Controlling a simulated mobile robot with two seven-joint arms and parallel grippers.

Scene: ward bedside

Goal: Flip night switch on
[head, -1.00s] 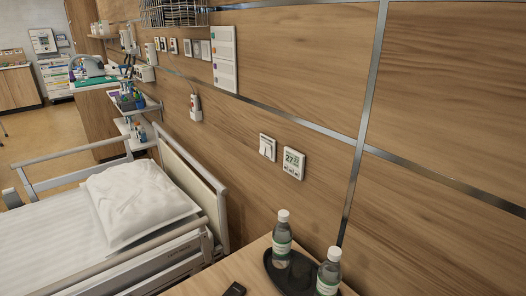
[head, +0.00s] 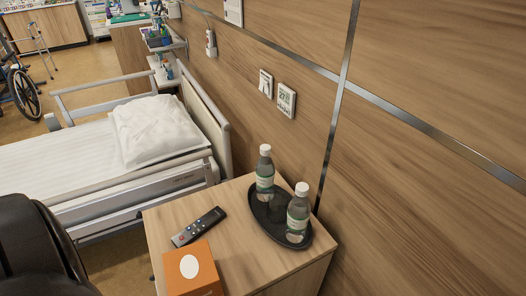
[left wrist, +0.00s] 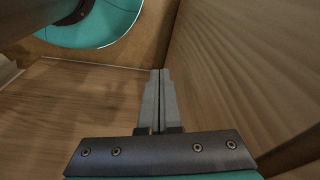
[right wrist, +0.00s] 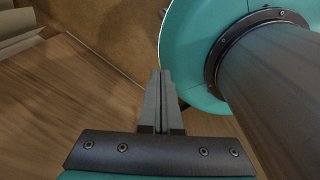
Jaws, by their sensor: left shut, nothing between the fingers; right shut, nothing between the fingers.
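A white rocker switch plate (head: 266,83) is on the wood-panelled wall, above and behind the bedside table. My right gripper (right wrist: 161,73) is shut and empty in the right wrist view. Neither gripper shows in the head view, and no switch shows in either wrist view.
The bedside table (head: 226,222) carries a dark tray (head: 268,218) with two bottles (head: 265,172) (head: 298,212), a remote (head: 199,227) and an orange tissue box (head: 187,272). A bed (head: 65,153) stands left.

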